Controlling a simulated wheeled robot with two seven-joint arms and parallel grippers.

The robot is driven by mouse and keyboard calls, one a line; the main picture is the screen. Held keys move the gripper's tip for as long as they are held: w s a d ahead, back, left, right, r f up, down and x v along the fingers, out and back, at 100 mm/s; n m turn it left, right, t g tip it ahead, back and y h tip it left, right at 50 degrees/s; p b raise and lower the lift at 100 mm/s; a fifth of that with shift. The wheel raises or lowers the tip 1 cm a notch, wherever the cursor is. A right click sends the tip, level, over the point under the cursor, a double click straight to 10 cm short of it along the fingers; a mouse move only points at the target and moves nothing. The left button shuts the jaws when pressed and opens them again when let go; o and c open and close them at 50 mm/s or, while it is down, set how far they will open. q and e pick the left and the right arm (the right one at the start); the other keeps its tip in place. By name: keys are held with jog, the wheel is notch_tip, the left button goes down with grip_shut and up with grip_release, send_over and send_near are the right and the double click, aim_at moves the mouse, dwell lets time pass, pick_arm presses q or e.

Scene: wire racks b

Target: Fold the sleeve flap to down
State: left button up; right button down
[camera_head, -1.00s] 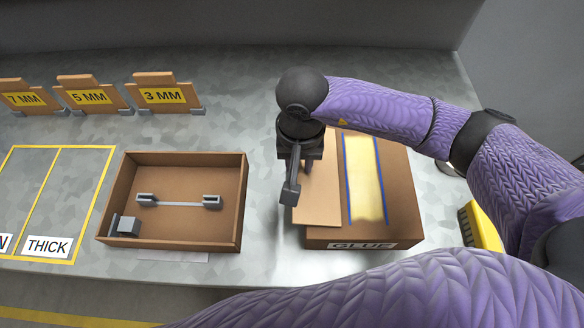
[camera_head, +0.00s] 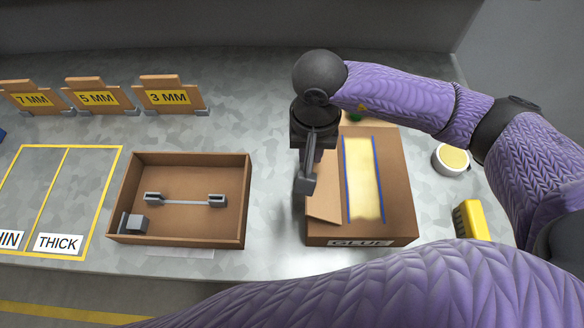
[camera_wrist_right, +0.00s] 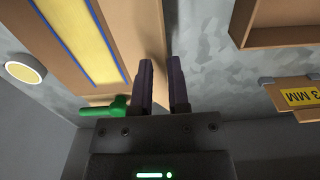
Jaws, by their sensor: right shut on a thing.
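The cardboard sleeve (camera_head: 398,190) lies on the table with a GLUE label on its front. A yellow strip (camera_head: 364,185) between blue lines runs along its top. Its flap (camera_head: 323,205) is a tilted cardboard panel along the left side, partly hidden by my gripper. My right gripper (camera_head: 306,186) is shut on the flap's left edge. In the right wrist view its two fingers (camera_wrist_right: 160,82) stand close together with the cardboard edge between them; the exact contact is hard to see. My left gripper is not in view.
An open cardboard tray (camera_head: 125,190) with a grey bar sits left of the sleeve. A round tub (camera_head: 451,160) and a yellow block (camera_head: 470,220) stand to the right. A green-handled thing (camera_wrist_right: 105,108) lies behind the sleeve. Bare table separates tray and sleeve.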

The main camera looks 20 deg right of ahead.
jog(key=shift+s+d+r+p, duration=0.3)
jog(key=shift+d+r+p, duration=0.15)
jog(key=shift+d, duration=0.4)
jog(key=shift+s+d, duration=0.1)
jog(key=shift+d, duration=0.05)
jog(key=shift+r, duration=0.1)
